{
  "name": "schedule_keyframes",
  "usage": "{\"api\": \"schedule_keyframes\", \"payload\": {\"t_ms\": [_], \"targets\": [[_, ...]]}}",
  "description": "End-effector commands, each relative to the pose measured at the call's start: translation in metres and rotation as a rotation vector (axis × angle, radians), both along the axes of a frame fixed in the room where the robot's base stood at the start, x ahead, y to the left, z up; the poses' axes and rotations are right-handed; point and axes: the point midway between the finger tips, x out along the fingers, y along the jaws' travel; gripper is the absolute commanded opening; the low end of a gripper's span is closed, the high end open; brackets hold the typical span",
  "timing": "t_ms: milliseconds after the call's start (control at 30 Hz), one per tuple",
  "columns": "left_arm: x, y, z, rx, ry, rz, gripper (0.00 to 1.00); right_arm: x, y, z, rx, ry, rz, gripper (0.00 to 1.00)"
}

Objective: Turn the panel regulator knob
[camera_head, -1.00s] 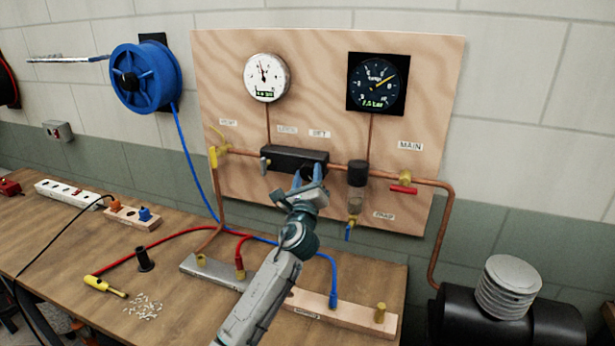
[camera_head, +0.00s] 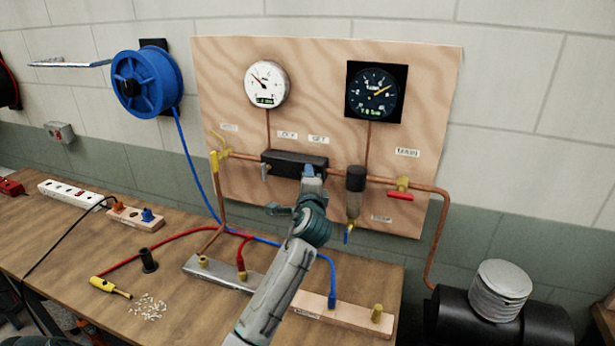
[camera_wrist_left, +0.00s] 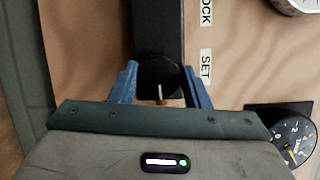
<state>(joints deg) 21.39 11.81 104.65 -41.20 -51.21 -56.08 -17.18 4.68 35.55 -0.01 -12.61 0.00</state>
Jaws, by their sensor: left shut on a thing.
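The panel regulator is a black block (camera_head: 292,163) on the copper pipe of the plywood panel. My left gripper (camera_head: 311,172) reaches up to the right end of the block. Its blue fingers (camera_wrist_left: 160,86) are shut on the knob, one on each side. In the head view the fingers and wrist hide the knob. My right gripper is not in view.
A white gauge (camera_head: 266,84) and a black gauge (camera_head: 376,92) hang above the regulator. A clear-bowled filter (camera_head: 355,190) and a red-handled valve (camera_head: 401,195) stand close right. Red and blue hoses (camera_head: 333,268) lie on the bench below.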

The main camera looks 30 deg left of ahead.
Motion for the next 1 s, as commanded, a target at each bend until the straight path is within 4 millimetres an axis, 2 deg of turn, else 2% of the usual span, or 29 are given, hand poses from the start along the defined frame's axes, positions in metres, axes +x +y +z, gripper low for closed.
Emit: {"api": "schedule_keyframes", "payload": {"t_ms": [100,400,1000], "targets": [[0.0,0.0,0.002,-0.084,-0.017,0.001,0.2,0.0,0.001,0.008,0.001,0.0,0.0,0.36],[0.0,0.001,0.001,-0.224,-0.051,0.001,0.2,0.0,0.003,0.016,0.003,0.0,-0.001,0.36],[0.0,0.001,-0.001,-0.27,-0.062,0.0,0.2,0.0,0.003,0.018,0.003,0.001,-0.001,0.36]]}}
